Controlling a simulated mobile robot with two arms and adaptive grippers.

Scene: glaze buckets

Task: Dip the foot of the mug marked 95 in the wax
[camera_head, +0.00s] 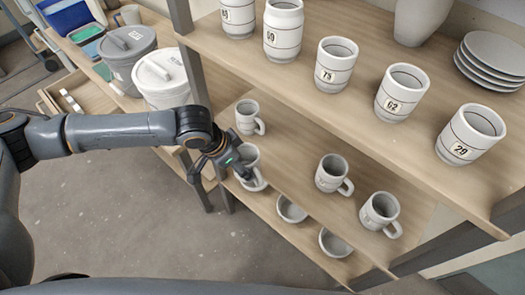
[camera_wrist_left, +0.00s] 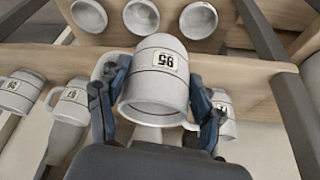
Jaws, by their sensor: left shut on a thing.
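My left gripper (camera_head: 228,166) is shut on a white mug (camera_head: 250,158) at the front edge of the middle shelf. In the left wrist view the mug (camera_wrist_left: 155,82) sits between the two dark fingers, and its label appears upside down and reads like 95. Its foot points away from the wrist camera and its handle is partly hidden by a finger. I cannot tell whether it touches the shelf. No open wax is clearly recognisable; two lidded buckets, one grey (camera_head: 118,66) and one white (camera_head: 163,98), stand at the left. My right gripper is not in view.
Other mugs stand on the middle shelf (camera_head: 290,170), one behind (camera_head: 248,117) and two to the right (camera_head: 333,173) (camera_head: 379,210). Numbered cups (camera_head: 337,62) line the upper shelf. Bowls (camera_head: 291,208) sit on the lower shelf. A dark shelf post (camera_head: 196,75) stands between mug and buckets.

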